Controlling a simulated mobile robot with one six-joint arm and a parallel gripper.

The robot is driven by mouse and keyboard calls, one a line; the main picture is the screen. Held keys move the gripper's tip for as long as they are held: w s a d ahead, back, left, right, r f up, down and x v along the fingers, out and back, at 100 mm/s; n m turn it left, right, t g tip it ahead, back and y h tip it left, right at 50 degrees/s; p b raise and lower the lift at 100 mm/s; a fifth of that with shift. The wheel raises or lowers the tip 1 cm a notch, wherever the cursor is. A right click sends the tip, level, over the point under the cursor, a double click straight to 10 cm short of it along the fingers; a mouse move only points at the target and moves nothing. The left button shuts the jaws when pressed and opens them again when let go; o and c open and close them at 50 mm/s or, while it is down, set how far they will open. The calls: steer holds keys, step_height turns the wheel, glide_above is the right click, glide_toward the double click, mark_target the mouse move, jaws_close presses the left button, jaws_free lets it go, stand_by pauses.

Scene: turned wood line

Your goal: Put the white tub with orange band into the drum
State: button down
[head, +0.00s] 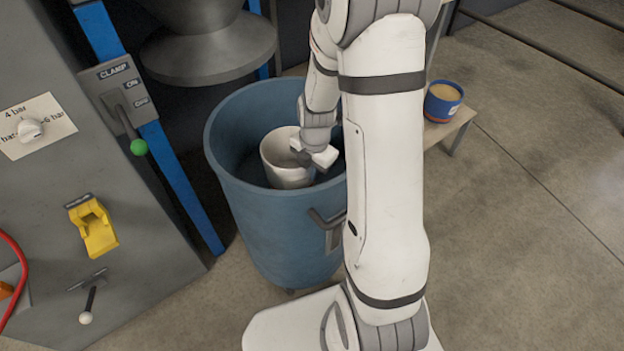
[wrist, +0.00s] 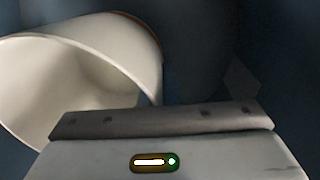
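The white tub (head: 283,168) is inside the mouth of the blue drum (head: 285,240), its open top facing up and slightly tilted. In the wrist view the tub (wrist: 105,60) fills the upper left, with a thin orange-brown strip along its far edge. My gripper (head: 310,152) reaches down into the drum and is at the tub's right rim. In the wrist view the gripper's front bar (wrist: 160,118) overlaps the tub's near edge. The fingertips are hidden, so I cannot tell whether they grip the rim. The tub's underside and the drum's floor are hidden.
A grey machine panel (head: 90,200) with levers stands at the left, close to the drum. A grey hopper (head: 208,48) is behind the drum. A blue tub with an orange band (head: 442,102) stands on a small bench (head: 450,128) at the right. Floor at the right is clear.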

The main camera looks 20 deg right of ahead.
steer(key=shift+f+b, duration=0.55)
steer(key=shift+f, duration=1.1)
steer(key=c, duration=1.7)
jaws_free()
step_height(320, 180, up, 12)
steer(key=p, duration=0.4)
steer(key=s+a+r+m, duration=0.1)
steer(key=s+r+m, duration=0.2)
steer(key=m, duration=0.4)
steer(key=s+a+r+m, duration=0.1)
steer(key=s+r+m, duration=0.3)
steer(key=s+m, duration=0.2)
steer(key=s+a+r+m, duration=0.2)
steer(key=s+r+m, duration=0.2)
steer(key=m, duration=0.5)
steer(key=shift+s+r+t, duration=0.25)
steer(key=shift+s+t, duration=0.05)
steer(key=shift+s, duration=0.4)
steer(key=shift+s+d+r+m, duration=0.2)
steer(key=shift+s+m, duration=0.4)
steer(key=shift+m, duration=0.5)
